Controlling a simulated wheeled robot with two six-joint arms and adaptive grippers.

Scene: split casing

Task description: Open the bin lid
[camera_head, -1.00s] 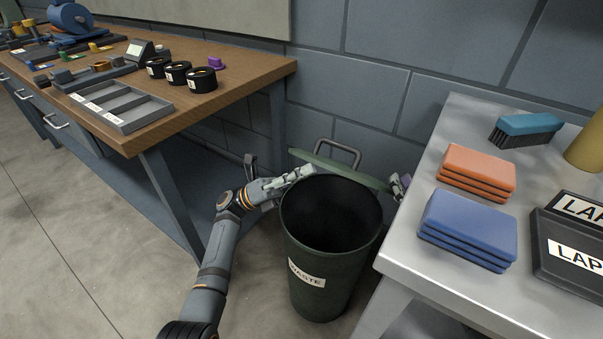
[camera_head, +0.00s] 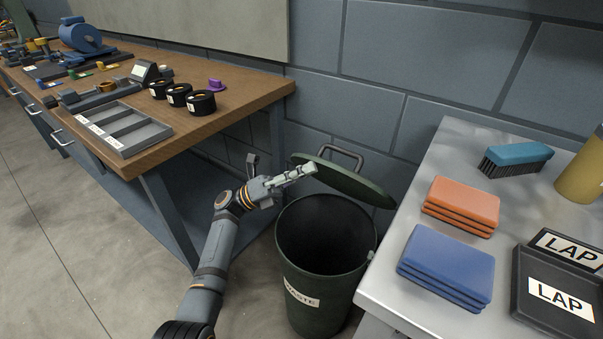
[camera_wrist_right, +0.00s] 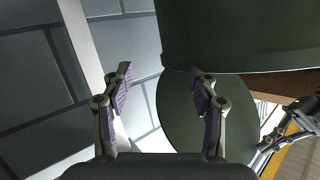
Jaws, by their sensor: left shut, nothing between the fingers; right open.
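The dark green waste bin (camera_head: 322,300) stands on the floor between the two benches, its mouth uncovered and dark inside. Its green lid (camera_head: 355,187) is raised and tilted behind the mouth on the wall side, with a grey handle (camera_head: 341,153) at its far edge. My left gripper (camera_head: 312,168) is shut and empty, above the back left of the bin rim, its tips overlapping the lid in view; contact is unclear. My right gripper (camera_wrist_right: 161,76) is open and empty, the round lid (camera_wrist_right: 195,125) partly behind its fingers. The head view does not show it.
A wooden workbench (camera_head: 240,85) with trays and parts stands left. A pale table (camera_head: 400,265) with orange sponges (camera_head: 461,205), blue sponges (camera_head: 446,265), a brush (camera_head: 515,158) and black trays stands close right of the bin. The block wall is close behind.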

